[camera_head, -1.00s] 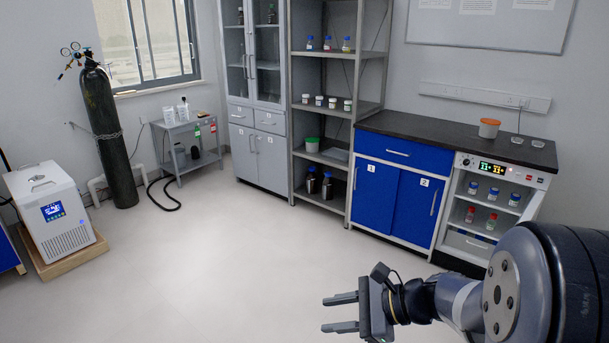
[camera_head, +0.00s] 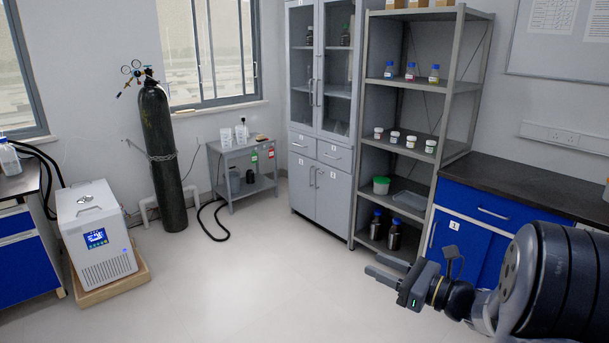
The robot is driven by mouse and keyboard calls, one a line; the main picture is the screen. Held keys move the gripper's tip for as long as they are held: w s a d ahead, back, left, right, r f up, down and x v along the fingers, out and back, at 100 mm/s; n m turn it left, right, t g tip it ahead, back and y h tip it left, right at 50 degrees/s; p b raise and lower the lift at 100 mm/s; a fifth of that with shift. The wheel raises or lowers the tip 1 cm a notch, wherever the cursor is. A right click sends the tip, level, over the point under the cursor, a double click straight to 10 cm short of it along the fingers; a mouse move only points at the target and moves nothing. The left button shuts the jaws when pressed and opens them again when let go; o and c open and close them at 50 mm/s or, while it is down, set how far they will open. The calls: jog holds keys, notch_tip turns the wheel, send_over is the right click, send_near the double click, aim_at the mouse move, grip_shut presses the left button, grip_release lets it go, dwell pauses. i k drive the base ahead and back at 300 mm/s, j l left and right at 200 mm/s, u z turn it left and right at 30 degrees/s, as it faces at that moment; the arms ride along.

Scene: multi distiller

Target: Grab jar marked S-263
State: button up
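No label in the camera_head view is readable as S-263, so I cannot tell which jar it is. Bottles with blue and yellow lids (camera_head: 411,72) stand on the shelf above. A green-lidded tub (camera_head: 381,185) is on a lower shelf, and dark bottles with blue caps (camera_head: 394,235) are at the bottom. My gripper (camera_head: 372,264) is at lower right, its two fingers apart and empty, pointing left. It appears in front of the rack's foot, touching nothing.
The grey rack (camera_head: 455,110) stands between a grey cabinet (camera_head: 317,195) and a blue-fronted counter (camera_head: 490,210). A gas cylinder (camera_head: 160,150), a low grey table (camera_head: 243,150) and a white chiller (camera_head: 95,245) line the left. The middle floor (camera_head: 250,280) is clear.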

aim_at(378, 131)
jog(key=i, duration=2.1)
jog(key=i+j+z, duration=0.2)
jog(key=i+z, duration=0.25)
jog(key=i, duration=0.3)
jog(key=i+j+z, duration=0.4)
jog(key=i, duration=0.3)
jog(key=i+j+z, duration=0.45)
jog(key=i+j, duration=0.15)
jog(key=i+j+z, duration=0.45)
jog(key=j, duration=0.5)
